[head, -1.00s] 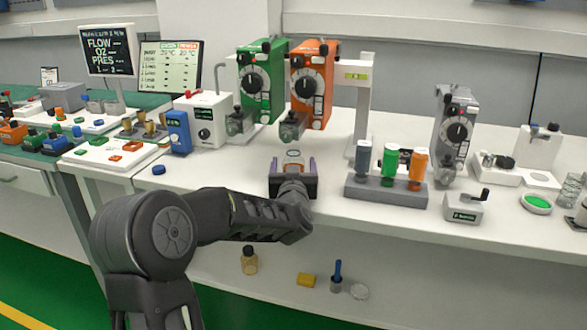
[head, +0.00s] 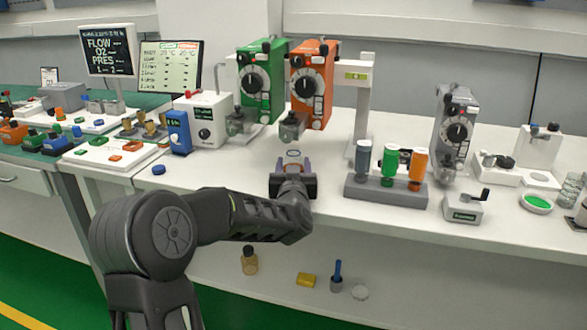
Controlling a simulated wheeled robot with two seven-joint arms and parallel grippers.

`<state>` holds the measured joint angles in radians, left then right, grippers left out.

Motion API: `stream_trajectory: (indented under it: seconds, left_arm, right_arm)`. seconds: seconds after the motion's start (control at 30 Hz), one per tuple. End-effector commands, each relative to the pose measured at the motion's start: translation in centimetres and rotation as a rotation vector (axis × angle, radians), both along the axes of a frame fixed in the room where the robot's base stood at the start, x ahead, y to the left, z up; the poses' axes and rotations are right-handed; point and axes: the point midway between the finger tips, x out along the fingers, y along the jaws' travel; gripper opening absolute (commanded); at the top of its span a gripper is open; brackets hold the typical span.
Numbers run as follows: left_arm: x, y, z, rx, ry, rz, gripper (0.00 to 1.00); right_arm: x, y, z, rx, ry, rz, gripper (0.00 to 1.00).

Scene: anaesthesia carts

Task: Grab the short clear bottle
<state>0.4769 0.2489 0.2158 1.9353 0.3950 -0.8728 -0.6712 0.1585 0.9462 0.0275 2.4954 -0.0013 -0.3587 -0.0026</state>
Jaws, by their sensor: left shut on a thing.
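My left gripper (head: 292,168) is over the white table between the orange vaporizer and the front edge, pointing away from me. Its fingers are shut on a short clear bottle (head: 293,154), of which only the pale round top shows past the fingertips. The rest of the bottle is hidden by the gripper. It appears to stand upright on the tabletop, but its base cannot be seen. My right gripper is not in view.
The green vaporizer (head: 262,85) and the orange vaporizer (head: 311,85) hang behind the gripper. A grey rack (head: 385,192) with blue, green and orange bottles stands to the right. A blue cap (head: 158,169) lies left. The tabletop around the gripper is clear.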

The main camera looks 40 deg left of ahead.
Motion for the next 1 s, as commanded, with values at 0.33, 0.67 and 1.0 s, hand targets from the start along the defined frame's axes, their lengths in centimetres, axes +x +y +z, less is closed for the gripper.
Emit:
stream_trajectory:
  seconds: [0.33,0.67,1.0]
  left_arm:
    - [0.0,0.0,0.1,0.001,-0.001,0.0,0.03]
    - [-0.5,-0.4,1.6,0.001,0.0,-0.001,0.03]
    - [-6.8,-4.8,1.7,0.003,-0.002,-0.002,0.03]
  right_arm:
    - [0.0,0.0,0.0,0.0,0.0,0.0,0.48]
    - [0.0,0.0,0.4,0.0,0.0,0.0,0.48]
    - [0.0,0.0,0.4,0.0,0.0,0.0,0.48]
